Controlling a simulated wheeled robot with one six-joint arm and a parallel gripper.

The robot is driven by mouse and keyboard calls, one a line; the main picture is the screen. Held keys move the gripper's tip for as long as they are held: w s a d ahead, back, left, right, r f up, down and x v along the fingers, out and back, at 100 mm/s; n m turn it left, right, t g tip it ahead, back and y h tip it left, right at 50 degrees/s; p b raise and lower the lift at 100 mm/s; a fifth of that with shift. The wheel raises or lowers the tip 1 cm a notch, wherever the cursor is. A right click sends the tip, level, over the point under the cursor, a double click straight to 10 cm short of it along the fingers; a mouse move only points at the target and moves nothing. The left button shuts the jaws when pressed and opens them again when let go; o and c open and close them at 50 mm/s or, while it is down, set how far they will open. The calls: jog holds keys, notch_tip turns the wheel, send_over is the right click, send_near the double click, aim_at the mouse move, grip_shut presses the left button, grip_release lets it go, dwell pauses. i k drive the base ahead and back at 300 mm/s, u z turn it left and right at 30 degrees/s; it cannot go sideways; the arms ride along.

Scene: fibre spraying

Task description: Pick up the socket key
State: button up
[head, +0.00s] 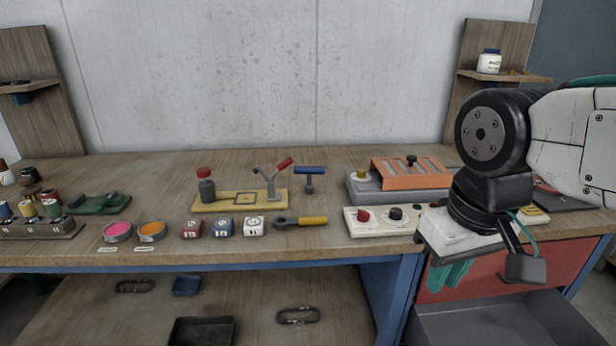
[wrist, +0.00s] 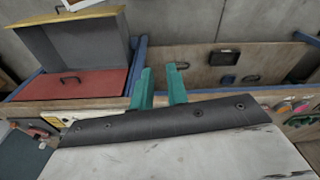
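The socket key appears to be the T-shaped tool with a blue crossbar handle (head: 310,170) and a dark shaft. It stands upright on the bench in the head view, right of the yellow fixture with the red-handled clamp. My gripper (head: 452,274) is at the right, in front of the bench's front edge, well away from the key, fingers pointing down. Its teal fingers also show in the wrist view (wrist: 161,88), apart with nothing between them. I cannot make out the key in the wrist view.
The yellow clamp fixture (head: 213,206) stands left of the key, and a yellow-handled tool (head: 312,221) lies in front. An orange-topped box (head: 408,174) and a control box (head: 370,226) are to the right. Below my gripper is an open drawer (head: 500,322).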

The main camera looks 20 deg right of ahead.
aim_at(309, 187)
jog(key=u, duration=1.7)
jog(key=i, duration=1.9)
jog(key=z, duration=3.75)
jog(key=i, duration=0.1)
jog(key=z, duration=0.4)
